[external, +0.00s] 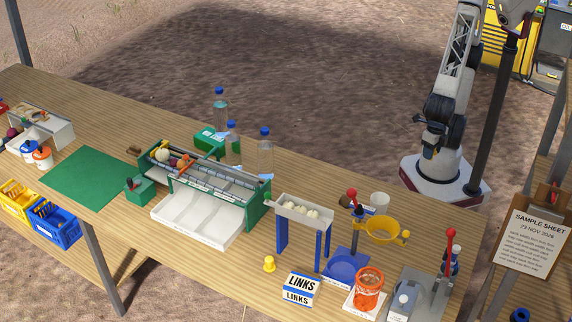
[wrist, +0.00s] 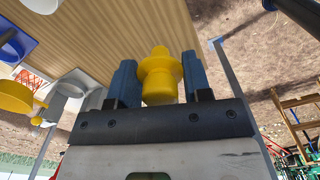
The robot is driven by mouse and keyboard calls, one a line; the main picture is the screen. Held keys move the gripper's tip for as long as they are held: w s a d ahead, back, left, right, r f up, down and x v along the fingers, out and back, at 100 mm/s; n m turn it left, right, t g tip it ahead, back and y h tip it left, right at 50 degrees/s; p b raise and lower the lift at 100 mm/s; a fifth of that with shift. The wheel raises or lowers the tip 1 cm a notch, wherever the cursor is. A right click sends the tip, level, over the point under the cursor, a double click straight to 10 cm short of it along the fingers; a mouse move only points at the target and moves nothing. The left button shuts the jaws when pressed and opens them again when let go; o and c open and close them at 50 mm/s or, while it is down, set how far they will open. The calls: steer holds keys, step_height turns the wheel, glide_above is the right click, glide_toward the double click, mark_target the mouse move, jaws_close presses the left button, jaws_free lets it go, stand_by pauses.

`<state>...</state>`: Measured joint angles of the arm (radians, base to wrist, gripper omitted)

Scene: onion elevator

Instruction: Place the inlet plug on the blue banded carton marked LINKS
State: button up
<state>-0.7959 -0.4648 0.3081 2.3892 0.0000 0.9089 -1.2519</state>
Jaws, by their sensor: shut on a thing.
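In the wrist view my gripper (wrist: 158,78) is shut on a yellow stepped plug (wrist: 160,70), held between its two blue-grey fingers. The plug has a wide flange and a narrower tip. The gripper itself is outside the external view. The carton marked LINKS (external: 301,282) is white with blue bands and lies near the table's front edge; I cannot make it out in the wrist view.
A blue-legged stand with a grey trough (external: 303,212) rises behind the carton. A white sorting tray (external: 197,222) is to the left. A green mat (external: 92,178) lies further left.

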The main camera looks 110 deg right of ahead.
steer(key=shift+r, duration=0.75)
steer(key=w+a+r, duration=0.2)
steer(key=w+a, duration=0.4)
steer(key=w, duration=0.4)
steer(key=w+a+r, duration=0.2)
steer(key=w+a, duration=0.5)
steer(key=w, duration=0.3)
steer(key=w+a+r, duration=0.3)
steer(key=w+a, duration=0.3)
steer(key=w, duration=0.4)
steer(key=w+a+f, duration=0.2)
steer(key=w+a, duration=0.1)
steer(key=w, duration=0.6)
steer(key=w+a+f+m, duration=0.1)
steer(key=w+a+f, duration=0.25)
steer(key=w, duration=0.65)
steer(key=w+a+f, duration=0.2)
steer(key=w+a, duration=0.2)
steer(key=w, duration=0.5)
steer(key=shift+w+d+f, duration=0.1)
steer(key=shift+w+f, duration=0.05)
steer(key=shift+f, duration=2.15)
steer(key=shift+f, duration=3.1)
